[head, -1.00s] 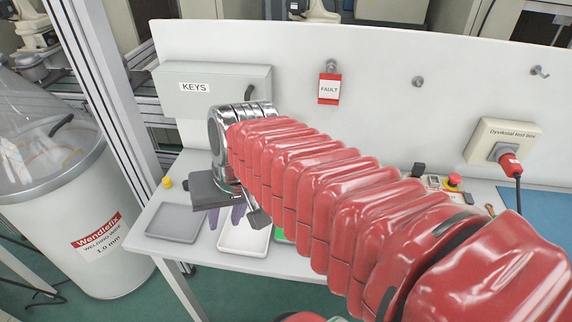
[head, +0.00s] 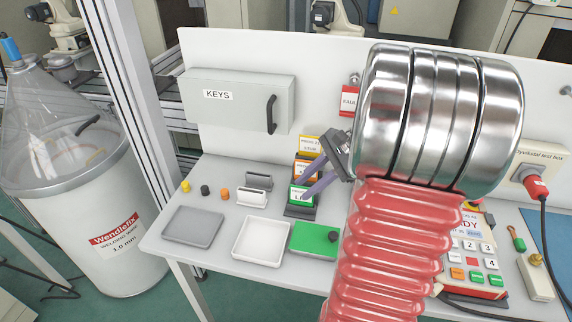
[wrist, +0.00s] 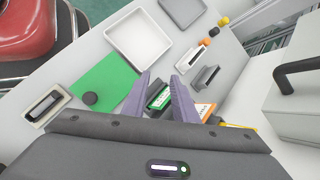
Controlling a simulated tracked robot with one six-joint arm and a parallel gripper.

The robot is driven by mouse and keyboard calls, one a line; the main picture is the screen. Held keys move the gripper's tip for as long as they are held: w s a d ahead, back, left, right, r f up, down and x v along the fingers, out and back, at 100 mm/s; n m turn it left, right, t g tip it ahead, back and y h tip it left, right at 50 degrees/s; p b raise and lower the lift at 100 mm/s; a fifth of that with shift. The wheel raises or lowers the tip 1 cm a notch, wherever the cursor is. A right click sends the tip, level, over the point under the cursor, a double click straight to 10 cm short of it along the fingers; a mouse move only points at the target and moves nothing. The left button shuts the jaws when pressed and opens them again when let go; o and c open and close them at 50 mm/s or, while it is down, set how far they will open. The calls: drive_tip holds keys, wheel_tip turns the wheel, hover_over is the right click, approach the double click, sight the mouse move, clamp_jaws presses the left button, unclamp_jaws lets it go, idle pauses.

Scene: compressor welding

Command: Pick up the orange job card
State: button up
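The orange job card (head: 306,171) stands in the middle slot of a stepped dark card rack (head: 299,211), behind the green card (head: 302,196) and in front of the yellow card (head: 311,145). The green card (wrist: 159,97) shows between the two purple-grey fingers of my gripper (wrist: 162,77). The fingers are apart with nothing held. Whether they touch any card is unclear.
A grey tray (head: 166,224), a white tray (head: 237,259) and a green mat (head: 297,242) with a black knob lie in front and left. Two small holders (head: 258,181) stand left of the rack. The keys box (head: 200,102) is behind. A button panel (head: 478,282) is right.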

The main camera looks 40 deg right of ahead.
drive_tip(key=d+r+m+t+y, duration=0.1)
drive_tip(key=d+m+t, duration=0.4)
drive_tip(key=d+m, duration=0.3)
drive_tip(key=d, duration=0.3)
drive_tip(key=shift+w+d+r, duration=0.25)
drive_tip(key=shift+w+d, duration=0.05)
drive_tip(key=shift+w, duration=0.05)
drive_tip(key=shift+y, duration=0.3)
drive_tip(key=x, duration=0.7)
drive_tip(key=shift+w+a+f, duration=0.1)
drive_tip(key=shift+f, duration=0.05)
drive_tip(key=shift+w+a+f, duration=0.3)
drive_tip(key=shift+w, duration=0.15)
drive_tip(key=shift+x, duration=2.65)
drive_tip(key=shift+d, duration=0.15)
